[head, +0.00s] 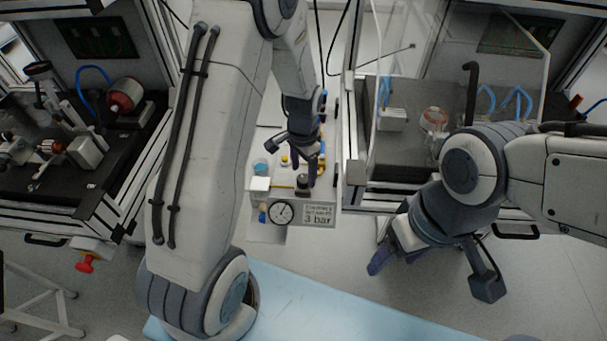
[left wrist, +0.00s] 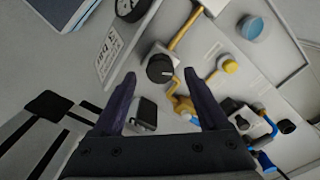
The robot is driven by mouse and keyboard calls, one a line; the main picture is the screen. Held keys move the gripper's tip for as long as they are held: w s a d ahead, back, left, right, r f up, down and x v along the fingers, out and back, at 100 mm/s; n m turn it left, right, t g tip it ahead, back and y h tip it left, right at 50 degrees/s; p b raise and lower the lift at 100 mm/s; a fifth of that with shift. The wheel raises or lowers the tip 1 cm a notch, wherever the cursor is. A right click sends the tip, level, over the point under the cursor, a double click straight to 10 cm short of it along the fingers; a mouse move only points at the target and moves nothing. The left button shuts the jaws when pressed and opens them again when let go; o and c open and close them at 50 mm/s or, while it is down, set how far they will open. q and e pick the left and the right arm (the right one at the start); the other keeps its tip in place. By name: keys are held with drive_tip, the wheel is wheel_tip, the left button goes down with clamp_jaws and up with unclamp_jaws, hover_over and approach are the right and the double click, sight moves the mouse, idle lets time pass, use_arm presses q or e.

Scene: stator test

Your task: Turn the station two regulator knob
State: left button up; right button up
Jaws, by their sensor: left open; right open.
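The regulator knob (head: 303,182), black and round, sits on the white panel unit between the two stations. In the left wrist view the knob (left wrist: 160,68) has a pale mark on its face. My left gripper (head: 306,170) points down over the panel. It is open; in the left wrist view its purple fingers (left wrist: 158,82) frame a gap, with the knob just past the tips. Contact cannot be told. A round gauge (head: 281,212) and a label reading 3 bar (head: 318,214) are on the panel's front. My right gripper (head: 425,270) is open and empty over the floor at right.
A yellow button (left wrist: 228,63), a light blue round part (left wrist: 250,27), yellow pipes and black fittings (left wrist: 260,120) crowd the panel near the knob. Enclosed benches stand left (head: 60,210) and right (head: 395,190). A light blue mat (head: 330,310) lies at the front.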

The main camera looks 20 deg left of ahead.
use_arm(q)
drive_tip(key=shift+f, duration=0.95)
clamp_jaws()
drive_tip(key=shift+n, duration=0.4)
drive_tip(key=n+p, duration=0.1)
drive_tip(key=n, duration=0.1)
drive_tip(key=shift+r+n, duration=0.1)
drive_tip(key=shift+n, duration=0.3)
drive_tip(key=n+p, duration=0.1)
drive_tip(key=n, duration=0.2)
drive_tip(key=shift+n, duration=0.3)
drive_tip(key=n+p, duration=0.1)
drive_tip(key=n, duration=0.3)
drive_tip(key=shift+n, duration=1.7)
